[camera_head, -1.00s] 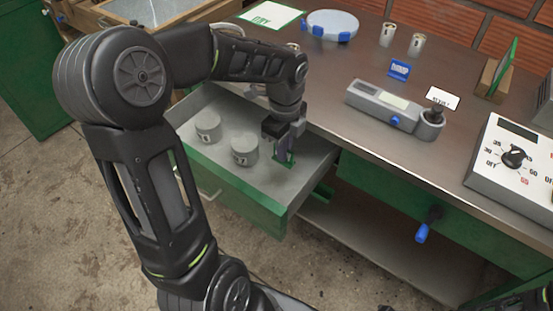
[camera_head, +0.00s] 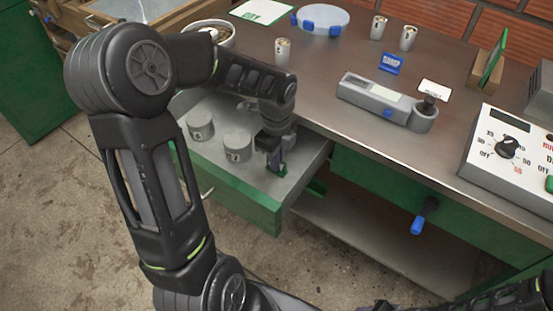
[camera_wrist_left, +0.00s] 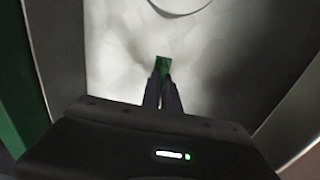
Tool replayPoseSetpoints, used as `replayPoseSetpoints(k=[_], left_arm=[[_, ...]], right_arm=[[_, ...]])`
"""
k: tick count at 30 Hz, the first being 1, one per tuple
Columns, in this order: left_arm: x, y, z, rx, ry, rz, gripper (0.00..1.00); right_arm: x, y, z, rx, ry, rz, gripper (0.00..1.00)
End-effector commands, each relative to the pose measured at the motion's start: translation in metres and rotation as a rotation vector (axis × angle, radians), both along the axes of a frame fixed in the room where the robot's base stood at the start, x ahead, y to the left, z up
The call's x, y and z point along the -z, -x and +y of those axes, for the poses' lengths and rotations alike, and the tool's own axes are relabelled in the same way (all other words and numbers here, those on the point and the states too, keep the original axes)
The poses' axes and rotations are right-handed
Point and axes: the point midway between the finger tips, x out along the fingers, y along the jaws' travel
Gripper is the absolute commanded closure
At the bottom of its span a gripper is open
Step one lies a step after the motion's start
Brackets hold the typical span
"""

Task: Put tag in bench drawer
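The green tag (camera_wrist_left: 162,65) shows in the left wrist view at the tips of my left gripper, whose fingers are closed together on it. In the head view my left gripper (camera_head: 277,165) points down inside the open bench drawer (camera_head: 235,205), near its front right corner. Only a little green shows at the fingertips there. The tag is over the grey drawer floor; I cannot tell whether it touches it. My right gripper is not in view.
Two grey cylindrical weights (camera_head: 237,147) stand in the drawer left of the gripper. The bench top (camera_head: 320,120) holds a grey device (camera_head: 385,101), a blue sign (camera_head: 391,63), several small cups and a dial box (camera_head: 510,145). A blue-handled knob (camera_head: 420,220) juts from the bench front.

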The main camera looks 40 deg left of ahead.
Motion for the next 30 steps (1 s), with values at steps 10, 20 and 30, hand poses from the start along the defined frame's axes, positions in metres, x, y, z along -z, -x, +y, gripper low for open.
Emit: replayPoseSetpoints(k=[10,20,30], left_arm=[[0.003,0.0,0.0,0.001,0.0,0.0,0.83],[0.002,0.0,0.0,0.001,0.0,0.0,0.74],[-0.027,-0.001,0.0,0.001,-0.002,-0.005,0.74]], right_arm=[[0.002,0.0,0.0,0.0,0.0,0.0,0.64],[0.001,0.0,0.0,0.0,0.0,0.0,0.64],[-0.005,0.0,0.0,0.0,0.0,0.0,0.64]])
